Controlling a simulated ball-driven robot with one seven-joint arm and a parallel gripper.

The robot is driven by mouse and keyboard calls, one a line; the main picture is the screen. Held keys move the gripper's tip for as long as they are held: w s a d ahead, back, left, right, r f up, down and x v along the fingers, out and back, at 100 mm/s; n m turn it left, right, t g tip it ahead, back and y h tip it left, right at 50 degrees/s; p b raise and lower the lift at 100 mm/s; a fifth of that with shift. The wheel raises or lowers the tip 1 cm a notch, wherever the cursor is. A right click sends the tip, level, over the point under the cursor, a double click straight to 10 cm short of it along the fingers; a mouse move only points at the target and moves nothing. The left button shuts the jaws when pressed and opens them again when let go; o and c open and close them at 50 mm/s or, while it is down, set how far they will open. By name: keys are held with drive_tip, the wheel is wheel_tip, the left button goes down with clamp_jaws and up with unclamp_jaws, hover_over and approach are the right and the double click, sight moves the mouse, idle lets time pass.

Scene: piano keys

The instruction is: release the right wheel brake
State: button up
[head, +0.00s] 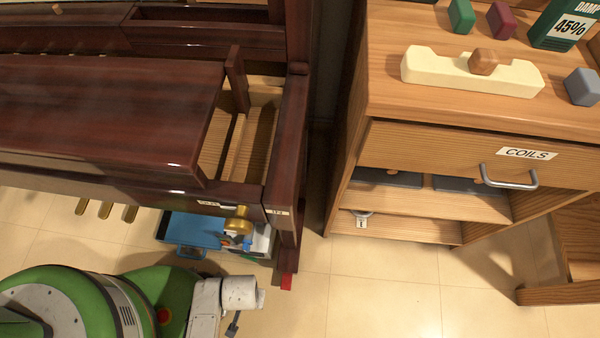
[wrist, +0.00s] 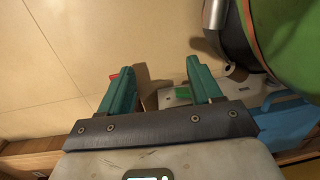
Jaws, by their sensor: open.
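A small red tab (head: 287,282) sits at the foot of the dark piano's right leg (head: 287,240), just above the floor; I take it to be the right wheel brake. The wheel itself cannot be made out. In the wrist view a bit of red (wrist: 114,76) shows beside the tip of the left finger, mostly hidden by it. My gripper (wrist: 159,65) has two teal fingers, spread apart with nothing held between them. A brownish shape (wrist: 150,90) shows in the gap; I cannot tell what it is. In the head view I cannot make out the fingers.
A blue tray (head: 190,232) is under the piano's front edge, left of the leg; blue also shows in the wrist view (wrist: 290,122). Brass pedals (head: 105,210) are further left. A wooden cabinet (head: 430,235) stands right. Tiled floor (head: 370,300) between is clear.

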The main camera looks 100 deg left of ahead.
sight(286, 283)
drive_tip(key=w+a+f+y+b, duration=0.1)
drive_tip(key=w+a+y+b, duration=0.15)
drive_tip(key=w+y, duration=0.45)
drive_tip(key=shift+h, duration=0.8)
drive_tip(key=b+x, duration=0.1)
drive_tip(key=x, duration=0.2)
drive_tip(key=w+b+x, duration=0.1)
drive_tip(key=b+x, duration=0.1)
drive_tip(key=x, duration=0.2)
drive_tip(key=w+b+x, duration=0.1)
drive_tip(key=b+x, duration=0.1)
drive_tip(key=x, duration=0.1)
drive_tip(key=shift+w+a+f, duration=0.15)
drive_tip(key=shift+f, duration=0.15)
drive_tip(key=shift+c, duration=0.4)
drive_tip(key=c, duration=1)
drive_tip(key=shift+o, duration=0.2)
drive_tip(key=shift+a+r+h+p, duration=0.35)
drive_tip(key=shift+r+h+p, duration=0.2)
drive_tip(key=shift+h+p, duration=0.15)
drive_tip(key=shift+a+r+t+h, duration=0.1)
drive_tip(key=shift+a+t+h, duration=0.05)
drive_tip(key=shift+h, duration=0.6)
drive_tip(key=shift+a+r+t+h, duration=0.15)
drive_tip(key=shift+a+h, duration=0.05)
drive_tip(key=shift+h, duration=0.55)
drive_tip(key=o, duration=1)
drive_tip(key=shift+o, duration=0.2)
